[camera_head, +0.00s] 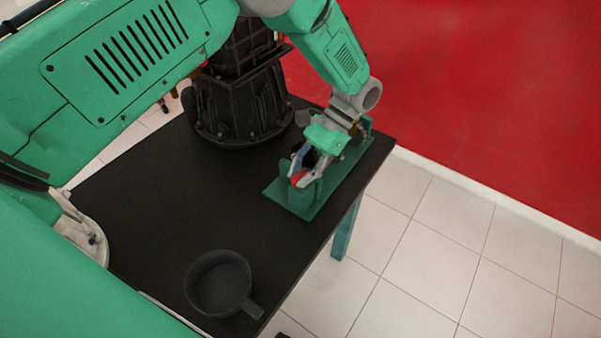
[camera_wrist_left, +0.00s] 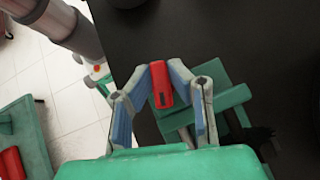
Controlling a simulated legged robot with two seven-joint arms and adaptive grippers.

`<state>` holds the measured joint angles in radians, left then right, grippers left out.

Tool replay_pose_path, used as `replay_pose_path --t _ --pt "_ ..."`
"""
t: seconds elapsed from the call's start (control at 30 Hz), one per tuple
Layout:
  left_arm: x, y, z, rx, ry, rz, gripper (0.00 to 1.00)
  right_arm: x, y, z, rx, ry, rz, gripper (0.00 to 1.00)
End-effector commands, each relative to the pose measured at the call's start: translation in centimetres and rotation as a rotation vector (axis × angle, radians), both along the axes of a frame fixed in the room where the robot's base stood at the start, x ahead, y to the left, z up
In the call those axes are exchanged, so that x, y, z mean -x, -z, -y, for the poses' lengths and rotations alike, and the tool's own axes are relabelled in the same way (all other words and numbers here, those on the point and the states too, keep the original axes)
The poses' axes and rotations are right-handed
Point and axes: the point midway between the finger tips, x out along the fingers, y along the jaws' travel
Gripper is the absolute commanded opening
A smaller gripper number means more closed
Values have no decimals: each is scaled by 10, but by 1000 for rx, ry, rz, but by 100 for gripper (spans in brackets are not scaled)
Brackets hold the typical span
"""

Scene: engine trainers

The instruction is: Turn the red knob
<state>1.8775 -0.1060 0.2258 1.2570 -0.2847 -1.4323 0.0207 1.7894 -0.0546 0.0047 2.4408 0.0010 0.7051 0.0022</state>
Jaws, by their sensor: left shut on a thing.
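The red knob (camera_wrist_left: 161,86) shows between the two fingers of my left gripper (camera_wrist_left: 161,79) in the left wrist view. The fingers are shut on it, one on each side. In the head view, a small part of the red knob (camera_head: 298,178) shows at the fingertips of my left gripper (camera_head: 300,175), above a green stand (camera_head: 300,203) on the black table. The gripper hides most of the knob and part of the stand. My right gripper is not in view.
A dark mug (camera_head: 219,283) stands at the front of the black table (camera_head: 165,200). A large black engine-like part (camera_head: 240,95) stands at the back of the table. A red wall (camera_head: 480,90) rises behind, and the tiled floor on the right is clear.

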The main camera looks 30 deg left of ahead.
Motion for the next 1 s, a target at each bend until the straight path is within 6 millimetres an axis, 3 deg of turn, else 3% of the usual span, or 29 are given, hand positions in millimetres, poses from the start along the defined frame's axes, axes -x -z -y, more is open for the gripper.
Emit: replay_pose_path --t 0.03,0.07,0.1,0.53,1.0 --pt "-3 1 1 4 -1 12 0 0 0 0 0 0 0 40" --pt "-3 1 1 4 -1 11 25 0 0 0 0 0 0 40" --pt "-2 1 1 3 -1 10 34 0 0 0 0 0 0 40" --pt "-6 -6 3 1 -1 7 34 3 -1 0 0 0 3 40" --pt "-68 -68 28 2 0 8 34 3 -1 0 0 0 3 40"
